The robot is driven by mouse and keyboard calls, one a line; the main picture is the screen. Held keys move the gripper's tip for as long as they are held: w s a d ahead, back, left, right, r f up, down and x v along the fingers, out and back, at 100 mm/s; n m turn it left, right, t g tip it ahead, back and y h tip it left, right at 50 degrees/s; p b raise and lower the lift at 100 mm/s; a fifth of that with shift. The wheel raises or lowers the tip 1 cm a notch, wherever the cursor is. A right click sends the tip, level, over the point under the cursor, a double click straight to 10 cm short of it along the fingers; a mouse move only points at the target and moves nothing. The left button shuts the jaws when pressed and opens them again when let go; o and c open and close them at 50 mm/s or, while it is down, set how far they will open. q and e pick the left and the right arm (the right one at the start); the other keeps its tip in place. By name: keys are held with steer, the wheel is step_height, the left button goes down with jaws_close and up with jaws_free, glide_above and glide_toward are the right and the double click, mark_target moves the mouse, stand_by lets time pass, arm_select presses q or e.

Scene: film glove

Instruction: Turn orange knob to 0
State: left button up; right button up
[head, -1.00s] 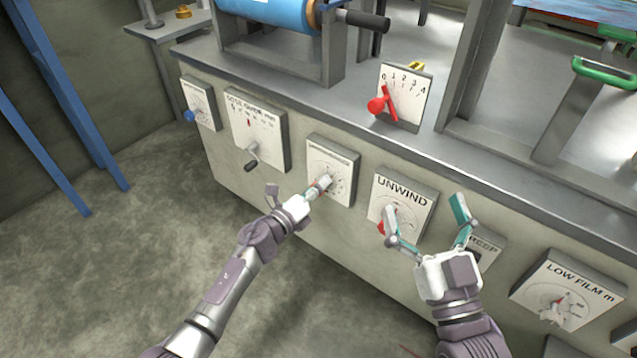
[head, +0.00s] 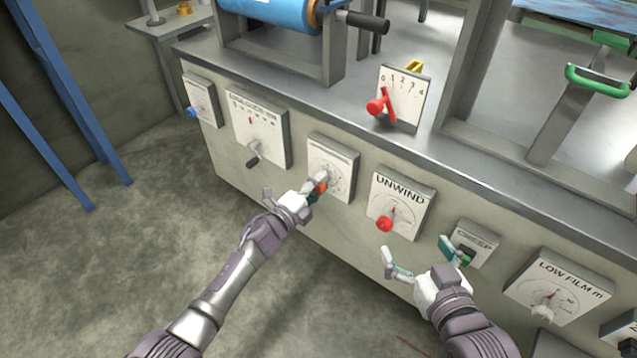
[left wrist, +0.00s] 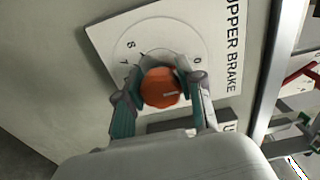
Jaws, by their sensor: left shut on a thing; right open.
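The orange knob (left wrist: 160,88) sits on a white dial plate (left wrist: 105,38) marked UPPER BRAKE in the left wrist view. The numbers 0, 7 and 8 show around it; a light pointer line on the knob points roughly right in that view, and I cannot tell its exact reading. In the head view the dial plate (head: 343,164) is in the middle of the panel, with the orange knob (head: 321,187) partly hidden by my gripper. My left gripper (head: 315,190) is shut on the knob, a finger on each side. My right gripper (head: 418,252) is open and empty, below the UNWIND plate.
The UNWIND plate (head: 399,196) with its red knob (head: 384,224) is to the right of the dial. A crank plate (head: 258,128) is to the left. The CREEP box (head: 474,240) and LOW FILM dial (head: 556,284) are further right. A red lever (head: 377,106) stands above on the ledge.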

arm_select(q)
steer(key=shift+a, duration=0.1)
stand_by(0.3)
steer(key=o, duration=1.2)
steer(key=shift+c, duration=0.2)
steer(key=v, duration=1.2)
